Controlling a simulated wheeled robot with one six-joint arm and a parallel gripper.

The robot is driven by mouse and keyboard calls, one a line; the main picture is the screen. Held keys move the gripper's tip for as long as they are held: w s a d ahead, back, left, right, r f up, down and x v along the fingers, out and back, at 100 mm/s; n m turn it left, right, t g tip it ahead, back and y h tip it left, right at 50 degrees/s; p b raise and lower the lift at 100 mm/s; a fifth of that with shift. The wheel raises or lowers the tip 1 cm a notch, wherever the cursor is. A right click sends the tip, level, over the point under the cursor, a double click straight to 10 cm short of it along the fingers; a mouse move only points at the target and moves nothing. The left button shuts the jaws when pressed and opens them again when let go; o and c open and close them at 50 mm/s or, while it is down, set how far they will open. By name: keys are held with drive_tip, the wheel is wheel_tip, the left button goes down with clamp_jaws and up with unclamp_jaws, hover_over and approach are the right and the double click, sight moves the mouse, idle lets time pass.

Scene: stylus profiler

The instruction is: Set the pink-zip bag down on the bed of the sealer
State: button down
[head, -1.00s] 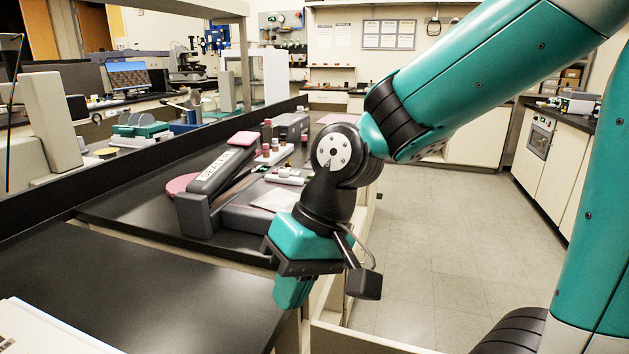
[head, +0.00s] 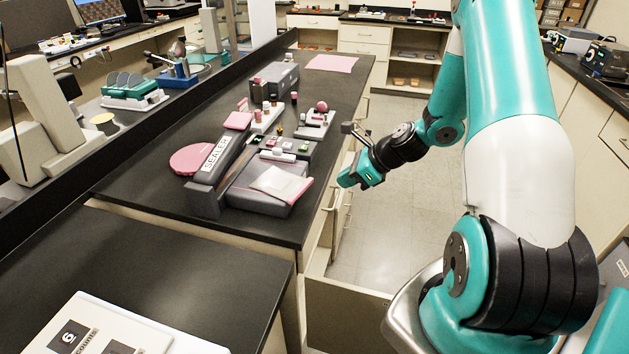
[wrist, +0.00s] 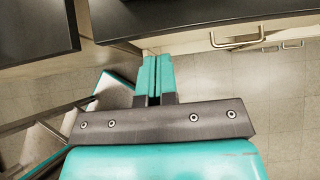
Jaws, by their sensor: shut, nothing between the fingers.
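The grey sealer (head: 205,186), with a "SEALER" label on its arm, stands on the black bench. Its arm is raised at a slant along the left side of the bed (head: 250,200). A pale, flat bag (head: 277,181) lies on the bed, with pink showing along its right side; I cannot make out the zip clearly. My gripper (head: 346,182) is apart from the bag, to the right of the sealer and past the bench's front edge. In the wrist view my gripper (wrist: 153,78) has its two teal fingers together with nothing between them.
Small vials and racks (head: 265,118) stand behind the sealer. A round pink pad (head: 190,159) lies at its left, and a pink sheet (head: 332,63) lies at the far end. Drawer handles (wrist: 238,38) stick out below the bench edge. The floor at right is clear.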

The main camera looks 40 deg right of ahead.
drive_tip(key=shift+w+a+f+p, duration=0.6)
drive_tip(key=shift+w+a, duration=0.25)
drive_tip(key=shift+w, duration=0.2)
drive_tip(key=shift+w+a+f+p, duration=0.45)
drive_tip(key=shift+w+a+f, duration=0.35)
drive_tip(key=shift+w, duration=0.25)
drive_tip(key=shift+w+a+f+p, duration=0.55)
drive_tip(key=shift+w+a, duration=0.35)
drive_tip(key=shift+w, duration=0.15)
